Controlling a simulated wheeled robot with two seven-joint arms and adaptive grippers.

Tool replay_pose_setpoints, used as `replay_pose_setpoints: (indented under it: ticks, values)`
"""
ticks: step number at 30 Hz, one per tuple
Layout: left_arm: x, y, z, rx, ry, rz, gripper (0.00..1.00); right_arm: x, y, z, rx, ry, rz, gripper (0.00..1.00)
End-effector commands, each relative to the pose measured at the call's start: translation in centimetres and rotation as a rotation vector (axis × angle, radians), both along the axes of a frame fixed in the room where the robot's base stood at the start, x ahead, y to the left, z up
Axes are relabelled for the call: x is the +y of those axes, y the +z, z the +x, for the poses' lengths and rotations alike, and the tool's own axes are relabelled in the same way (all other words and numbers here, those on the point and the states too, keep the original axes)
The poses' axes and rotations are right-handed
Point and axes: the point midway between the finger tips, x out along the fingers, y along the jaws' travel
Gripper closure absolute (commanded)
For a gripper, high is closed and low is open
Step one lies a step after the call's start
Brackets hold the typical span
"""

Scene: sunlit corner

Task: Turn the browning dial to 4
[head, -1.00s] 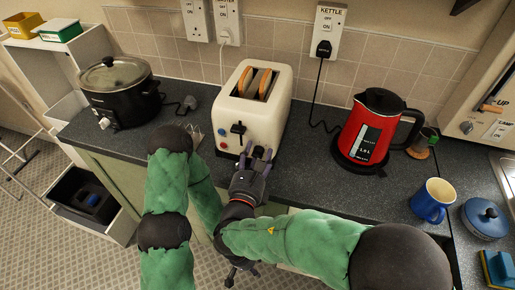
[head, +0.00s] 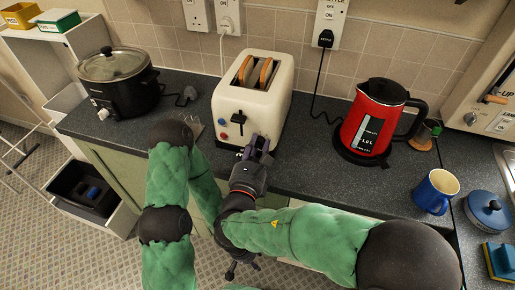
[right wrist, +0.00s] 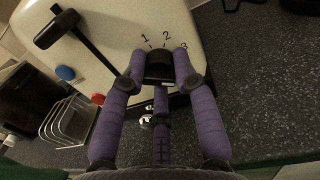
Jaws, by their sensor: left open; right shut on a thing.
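The cream toaster (head: 252,102) stands on the dark counter with two bread slices in its slots. My right gripper (head: 256,147) is at the lower right of its front face. In the right wrist view, my right gripper (right wrist: 159,68) has its purple fingers closed on both sides of the black browning dial (right wrist: 159,70). The printed numbers 1, 2 and 3 show around the dial; a 4 and the dial's pointer mark are not visible. In the head view the dial is hidden behind the fingers. My left gripper (head: 232,268) is open and low, away from the toaster, below my right forearm.
The toaster's black lever (head: 238,118) and its red and blue buttons are left of the dial. A wire rack (right wrist: 68,120) stands beside the toaster. A red kettle (head: 372,120) is to the right, a black slow cooker (head: 118,85) to the left. A blue mug (head: 434,191) stands farther right.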

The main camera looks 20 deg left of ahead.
Motion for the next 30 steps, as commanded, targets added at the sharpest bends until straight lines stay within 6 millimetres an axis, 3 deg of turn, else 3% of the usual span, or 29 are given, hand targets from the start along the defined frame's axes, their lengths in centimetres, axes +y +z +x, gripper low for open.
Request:
replay_pose_setpoints:
  ticks: [5, 6, 8, 9, 20, 30]
  values:
    - [0.0, 0.1, 0.0, 0.000, 0.000, 0.000, 0.54, 0.0, 0.4, 0.1, -0.006, -0.001, 0.004, 1.00]
    - [0.0, 0.1, 0.0, 0.000, 0.000, 0.000, 0.54, 0.0, 0.5, 0.1, -0.006, -0.001, 0.004, 0.68]
    - [0.0, 0.1, 0.0, 0.000, 0.000, 0.000, 0.54, 0.0, 0.5, 0.1, -0.006, -0.001, 0.004, 0.51]
    - [0.0, 0.1, 0.0, 0.000, 0.000, 0.000, 0.54, 0.0, 0.5, 0.1, -0.006, -0.001, 0.004, 0.47]
    - [0.0, 0.1, 0.0, -0.001, 0.000, 0.000, 0.54, 0.0, 0.2, -0.3, -0.002, 0.001, 0.001, 0.47]
    - [0.0, 0.1, 0.0, 0.000, 0.000, 0.000, 0.54, 0.0, 0.3, -5.0, -0.005, 0.004, 0.002, 0.47]
